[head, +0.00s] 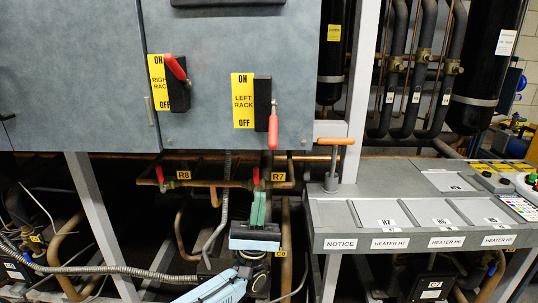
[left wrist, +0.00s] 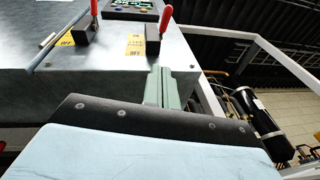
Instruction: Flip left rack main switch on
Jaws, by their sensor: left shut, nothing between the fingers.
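The left rack main switch (head: 262,103) is a black block on the grey cabinet, beside a yellow LEFT RACK label (head: 243,101) with ON at the top and OFF at the bottom. Its red handle (head: 273,130) hangs down at the OFF end. In the left wrist view the switch block (left wrist: 153,39) and red handle (left wrist: 166,18) show beyond the fingertips. My left gripper (head: 259,196) has green fingers, shut and empty, pointing up below the handle and apart from it. The fingers also show in the left wrist view (left wrist: 165,70). My right gripper is not in view.
The right rack switch (head: 178,95), its red handle (head: 175,67) tilted up, is to the left. Copper pipes (head: 215,183) with small red-handled valves run below the cabinet, close around my left fingers. A grey metal post (head: 360,80) and a heater panel (head: 400,220) stand to the right.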

